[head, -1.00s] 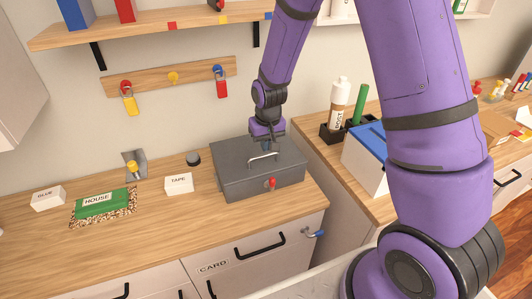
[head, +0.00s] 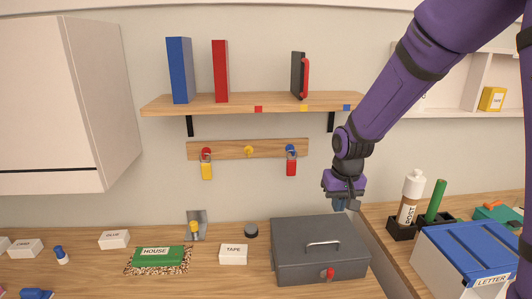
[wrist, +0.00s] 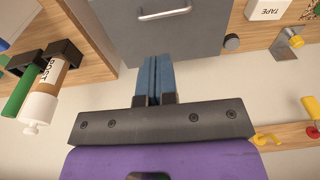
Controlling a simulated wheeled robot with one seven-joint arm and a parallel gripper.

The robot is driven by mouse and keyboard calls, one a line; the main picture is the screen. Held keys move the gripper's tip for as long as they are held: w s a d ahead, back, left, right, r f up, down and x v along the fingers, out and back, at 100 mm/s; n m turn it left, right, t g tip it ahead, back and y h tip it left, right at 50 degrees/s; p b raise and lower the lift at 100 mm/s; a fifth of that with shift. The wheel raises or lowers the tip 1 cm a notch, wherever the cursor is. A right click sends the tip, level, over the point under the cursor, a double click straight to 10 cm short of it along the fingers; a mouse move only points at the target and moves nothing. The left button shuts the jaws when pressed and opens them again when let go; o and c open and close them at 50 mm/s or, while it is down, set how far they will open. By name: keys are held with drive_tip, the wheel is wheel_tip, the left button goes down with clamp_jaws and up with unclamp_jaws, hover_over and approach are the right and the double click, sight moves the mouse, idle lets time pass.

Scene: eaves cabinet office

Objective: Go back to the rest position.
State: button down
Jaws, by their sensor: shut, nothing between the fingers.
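My gripper (head: 340,205) is shut and empty, its blue fingertips together. In the head view it hangs in the air just above and behind the right end of the grey metal box. In the wrist view the closed fingers (wrist: 154,78) point toward the grey box (wrist: 168,38), apart from it. The grey box (head: 300,262) stands on the wooden counter with its lid closed, a silver handle on top and a red piece at its front. My purple arm reaches in from the upper right.
A wooden shelf (head: 250,103) with binders and a peg rail (head: 230,150) with padlocks are on the wall. A bottle labelled POST (head: 410,197) and a blue-lidded letter box (head: 470,250) stand on the right counter. A white cabinet (head: 40,105) hangs at upper left.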

drive_tip(key=s+d+r+t, duration=0.2)
drive_tip(key=s+d+r, duration=0.2)
drive_tip(key=s+r, duration=0.9)
drive_tip(key=s+d+r+t, duration=0.2)
drive_tip(key=s+r, duration=0.5)
drive_tip(key=s, duration=0.5)
drive_tip(key=shift+s+r, duration=0.2)
drive_tip(key=shift+s, duration=0.2)
